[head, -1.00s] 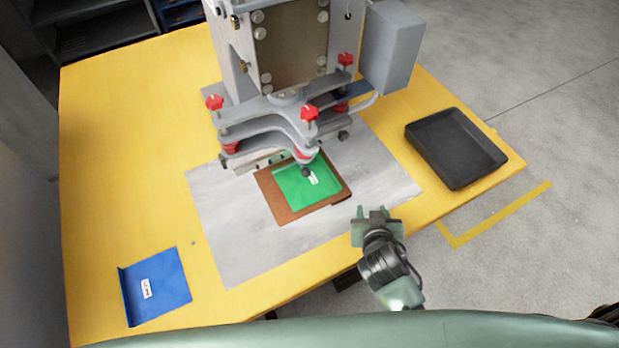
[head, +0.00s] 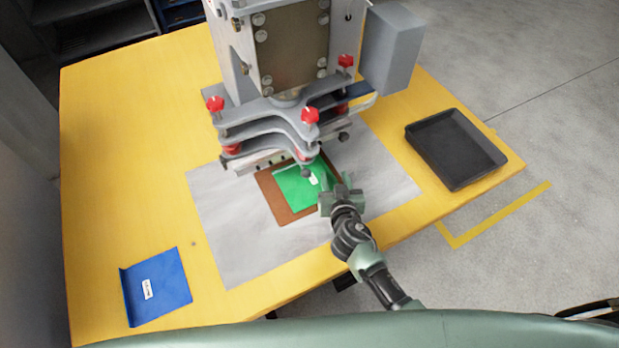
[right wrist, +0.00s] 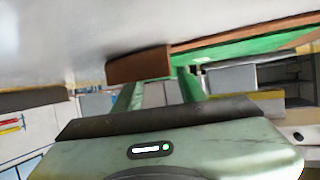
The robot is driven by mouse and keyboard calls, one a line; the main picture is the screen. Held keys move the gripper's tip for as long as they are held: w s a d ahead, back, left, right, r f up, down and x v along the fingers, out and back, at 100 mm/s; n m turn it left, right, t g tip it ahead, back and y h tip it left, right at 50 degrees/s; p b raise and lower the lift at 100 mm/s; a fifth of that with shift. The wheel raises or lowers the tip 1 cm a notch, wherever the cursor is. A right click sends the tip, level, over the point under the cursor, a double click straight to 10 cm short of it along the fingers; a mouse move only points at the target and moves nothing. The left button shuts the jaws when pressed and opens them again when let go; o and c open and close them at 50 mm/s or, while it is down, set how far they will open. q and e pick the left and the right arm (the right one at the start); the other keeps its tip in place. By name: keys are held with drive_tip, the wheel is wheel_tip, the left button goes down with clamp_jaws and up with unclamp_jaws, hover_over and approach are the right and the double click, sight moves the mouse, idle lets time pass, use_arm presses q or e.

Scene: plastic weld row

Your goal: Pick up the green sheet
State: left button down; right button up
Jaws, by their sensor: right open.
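The green sheet (head: 295,190) lies on a brown board (head: 272,197) under the front of the welding press, with a small white label on it. My right gripper (head: 337,189) is open at the right edge of the board and sheet. In the right wrist view the green sheet (right wrist: 245,51) shows as a thin band along the brown board (right wrist: 138,65), just beyond my open fingers (right wrist: 160,93). Nothing is visible between the fingers. I cannot tell if they touch the sheet. The press hides the sheet's far part. My left gripper is not in view.
The grey press (head: 285,120) with red knobs stands over the board on a grey mat (head: 225,245). A blue sheet (head: 158,290) lies at the front left of the yellow table (head: 120,150). A black tray (head: 455,150) sits at the right. The table's left side is mostly clear.

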drive_tip(key=shift+w+f, duration=0.1)
drive_tip(key=shift+w, duration=0.2)
drive_tip(key=shift+s, duration=0.1)
clamp_jaws()
